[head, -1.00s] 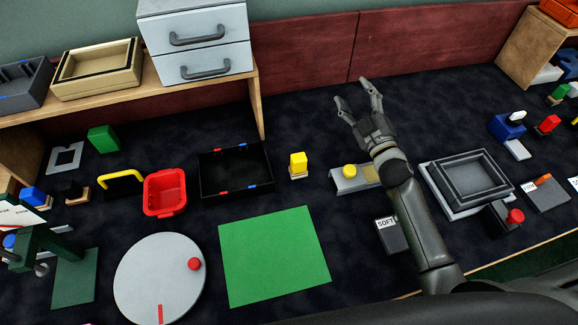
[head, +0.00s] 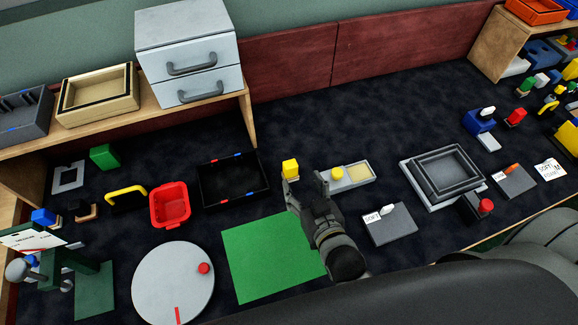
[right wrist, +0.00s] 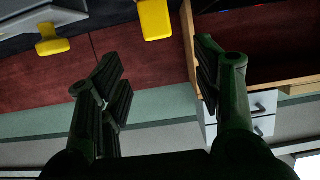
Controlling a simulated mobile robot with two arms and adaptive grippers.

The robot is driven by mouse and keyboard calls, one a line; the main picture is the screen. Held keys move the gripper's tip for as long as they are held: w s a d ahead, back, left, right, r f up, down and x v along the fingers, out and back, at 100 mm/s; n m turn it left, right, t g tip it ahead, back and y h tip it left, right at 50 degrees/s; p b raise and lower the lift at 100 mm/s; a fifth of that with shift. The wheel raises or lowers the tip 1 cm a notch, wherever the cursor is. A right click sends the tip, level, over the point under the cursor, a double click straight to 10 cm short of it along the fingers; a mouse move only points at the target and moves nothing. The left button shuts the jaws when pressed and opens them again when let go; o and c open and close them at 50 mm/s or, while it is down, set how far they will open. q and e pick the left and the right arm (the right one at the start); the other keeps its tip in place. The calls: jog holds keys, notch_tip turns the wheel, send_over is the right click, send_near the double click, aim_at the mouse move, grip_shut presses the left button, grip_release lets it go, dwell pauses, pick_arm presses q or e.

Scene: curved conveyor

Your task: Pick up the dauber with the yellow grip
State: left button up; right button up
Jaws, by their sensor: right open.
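Two yellow-topped pieces stand close together, and I cannot tell for sure which is the dauber. One is a yellow block (head: 290,167), whose base is partly hidden behind my right gripper. In the right wrist view, the yellow block (right wrist: 155,18) shows beyond the gap between the open fingers (right wrist: 160,68), and the yellow knob (right wrist: 52,46) is at upper left. My left gripper is not in view.
A black tray (head: 206,205) lies left of the yellow block, with a green mat (head: 245,285) below. A grey pad labelled SOFT (head: 402,228) and nested grey trays (head: 418,183) are to the right. The dark table behind is clear.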

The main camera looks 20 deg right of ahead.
aim_at(291, 165)
jog(key=shift+p+x, duration=0.35)
jog(key=shift+x, duration=2.8)
jog(key=shift+f+x, duration=0.15)
jog(key=shift+x, duration=0.9)
jog(key=shift+f+x, duration=0.15)
jog(key=shift+x, duration=0.95)
jog(key=shift+s, duration=0.1)
jog(key=shift+c, duration=0.3)
jog(key=c, duration=1.1)
jog(key=shift+o, duration=0.2)
jog(key=shift+r, duration=0.15)
